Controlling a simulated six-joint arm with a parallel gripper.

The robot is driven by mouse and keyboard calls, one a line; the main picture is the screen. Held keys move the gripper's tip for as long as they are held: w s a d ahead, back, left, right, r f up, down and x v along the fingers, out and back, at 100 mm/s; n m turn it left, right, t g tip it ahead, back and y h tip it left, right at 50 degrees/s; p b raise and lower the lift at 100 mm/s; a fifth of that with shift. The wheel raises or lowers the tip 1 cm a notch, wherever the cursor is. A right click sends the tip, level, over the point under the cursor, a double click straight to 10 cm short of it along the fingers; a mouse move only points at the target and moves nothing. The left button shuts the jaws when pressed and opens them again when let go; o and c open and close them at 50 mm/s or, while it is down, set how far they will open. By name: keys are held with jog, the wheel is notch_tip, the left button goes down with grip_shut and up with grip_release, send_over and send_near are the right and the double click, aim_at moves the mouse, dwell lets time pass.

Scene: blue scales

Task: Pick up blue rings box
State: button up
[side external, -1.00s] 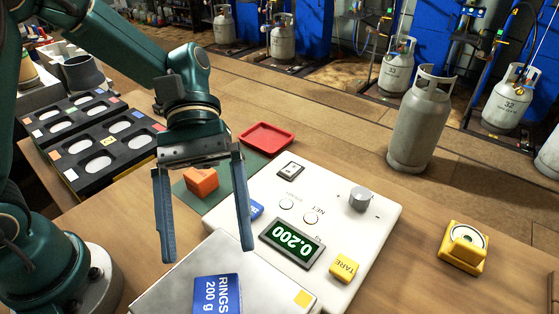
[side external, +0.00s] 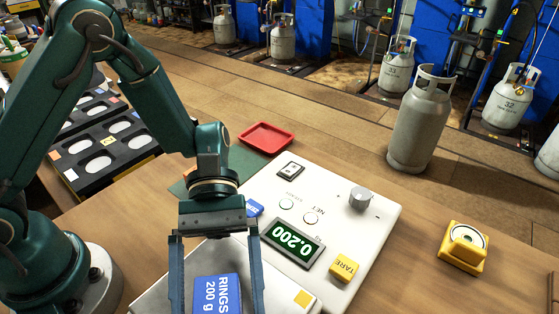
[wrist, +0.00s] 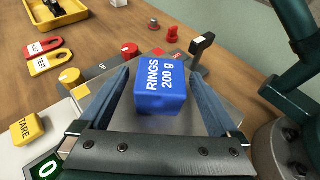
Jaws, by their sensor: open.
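The blue box (side external: 217,292) marked "RINGS 200 g" stands on the metal plate (side external: 152,298) of the scale, and it also shows in the wrist view (wrist: 161,86). My gripper (side external: 218,308) is open, with one finger on each side of the box. In the wrist view the box lies between my gripper's fingers (wrist: 161,88), with a visible gap on both sides. The lower part of the box is cut off by the frame in the side view. The scale's display (side external: 292,245) reads 0.200.
The white scale body (side external: 350,225) has a yellow TARE button (side external: 344,267) and a grey knob (side external: 360,199). A black tray with white discs (side external: 100,135) is at left.

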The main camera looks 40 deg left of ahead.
grip_shut()
jog(key=shift+r, duration=0.15)
